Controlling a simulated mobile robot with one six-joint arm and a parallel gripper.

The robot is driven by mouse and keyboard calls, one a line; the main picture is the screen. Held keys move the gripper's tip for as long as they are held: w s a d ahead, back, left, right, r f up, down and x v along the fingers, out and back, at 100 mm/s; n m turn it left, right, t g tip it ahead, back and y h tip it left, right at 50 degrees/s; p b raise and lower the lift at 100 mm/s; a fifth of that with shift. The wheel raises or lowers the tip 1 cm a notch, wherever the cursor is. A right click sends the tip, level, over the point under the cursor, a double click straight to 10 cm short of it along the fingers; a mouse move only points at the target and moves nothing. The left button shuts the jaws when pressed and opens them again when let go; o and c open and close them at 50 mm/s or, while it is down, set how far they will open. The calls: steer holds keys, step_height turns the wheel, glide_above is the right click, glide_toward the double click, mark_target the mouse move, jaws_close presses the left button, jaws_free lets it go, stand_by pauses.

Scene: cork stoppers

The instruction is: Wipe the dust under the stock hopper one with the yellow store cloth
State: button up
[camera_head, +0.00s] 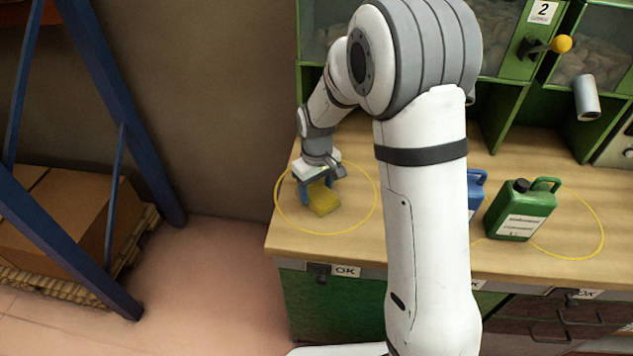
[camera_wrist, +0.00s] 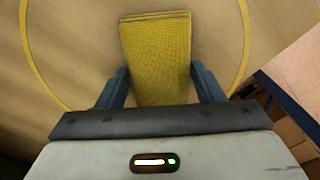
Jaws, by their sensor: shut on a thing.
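My gripper (camera_head: 319,186) is over the bench top at its left end, with its fingers pointing down. It is shut on the yellow cloth (camera_head: 323,199), which is inside a yellow ring marked on the wood. In the wrist view the folded yellow cloth (camera_wrist: 156,55) lies between my two blue fingers and sticks out beyond them. A stock hopper (camera_head: 325,35) stands at the back left, mostly hidden by my arm, so its number does not show. I cannot make out any dust on the wood around the cloth.
A green jerrycan (camera_head: 520,212) stands on the bench (camera_head: 400,262) to the right. A blue container (camera_head: 475,190) is partly hidden behind my arm. Hopper two, with its label (camera_head: 542,11), has a yellow-knobbed lever. Blue rack posts and a cardboard box (camera_head: 55,215) are at left.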

mark_target(314, 206)
steer(key=shift+s+a+f+b, duration=0.1)
steer(key=shift+s+a+b, duration=0.05)
steer(key=shift+s, duration=0.6)
steer(key=shift+s+a+f+b, duration=0.1)
steer(key=shift+s+b, duration=0.05)
steer(key=shift+s, duration=0.6)
steer(key=shift+s+a+f+b, duration=0.1)
steer(key=shift+s+a+b, duration=0.05)
steer(key=shift+s, duration=0.6)
steer(key=shift+r, duration=0.1)
steer(key=shift+r+p, duration=2.05)
steer(key=shift+r, duration=0.95)
steer(key=shift+w+r, duration=0.1)
steer(key=shift+r+p, duration=1.05)
steer(key=shift+r, duration=0.45)
steer(key=shift+f, duration=0.1)
